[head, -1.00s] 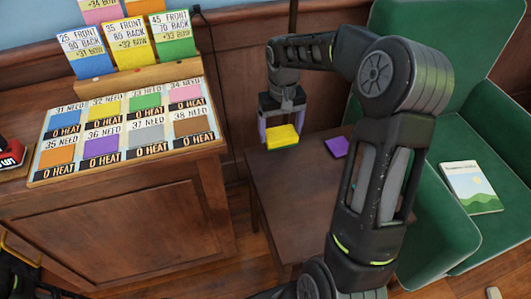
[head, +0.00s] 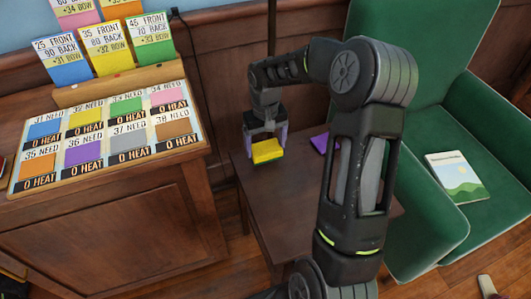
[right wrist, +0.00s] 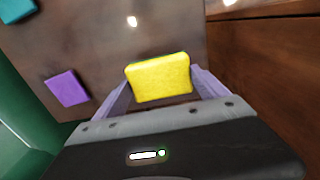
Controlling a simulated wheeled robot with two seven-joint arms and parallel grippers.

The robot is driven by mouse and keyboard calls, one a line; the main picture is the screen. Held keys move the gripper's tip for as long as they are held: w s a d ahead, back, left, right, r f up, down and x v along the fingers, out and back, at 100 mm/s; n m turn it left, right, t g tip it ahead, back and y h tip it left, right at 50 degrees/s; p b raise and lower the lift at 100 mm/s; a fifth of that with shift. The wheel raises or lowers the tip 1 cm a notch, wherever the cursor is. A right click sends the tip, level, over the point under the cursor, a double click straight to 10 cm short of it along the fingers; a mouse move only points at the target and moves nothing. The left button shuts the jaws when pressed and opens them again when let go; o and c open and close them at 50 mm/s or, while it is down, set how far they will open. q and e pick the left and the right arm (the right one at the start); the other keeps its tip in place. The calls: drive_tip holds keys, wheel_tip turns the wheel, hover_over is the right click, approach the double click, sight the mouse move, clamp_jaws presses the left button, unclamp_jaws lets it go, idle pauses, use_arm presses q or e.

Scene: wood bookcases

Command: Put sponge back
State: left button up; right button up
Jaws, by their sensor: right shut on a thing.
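The yellow sponge (head: 267,151) has a green underside, seen in the head view. My right gripper (head: 266,140) is shut on it, with one pale purple finger at each side. The sponge is over the back left part of a small dark wood table (head: 290,195); I cannot tell whether it touches the top. In the right wrist view the yellow sponge (right wrist: 159,78) sits between the fingers of the right gripper (right wrist: 161,85). My left gripper is not in view.
A purple block (head: 319,143) lies on the table, partly behind my arm. The right wrist view also shows a teal block (right wrist: 16,9). A wood cabinet with a card board (head: 110,135) stands left. A green armchair (head: 465,125) holding a book (head: 457,177) stands right.

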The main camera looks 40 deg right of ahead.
sight(266, 148)
drive_tip(key=shift+f, duration=0.1)
drive_tip(key=shift+f, duration=1.8)
drive_tip(key=shift+b, duration=0.3)
drive_tip(key=shift+f, duration=0.15)
drive_tip(key=o, duration=1.2)
drive_tip(key=shift+r, duration=0.25)
wheel_tip(266, 148, up, 12)
drive_tip(key=shift+f+p, duration=0.1)
drive_tip(key=shift+p, duration=0.75)
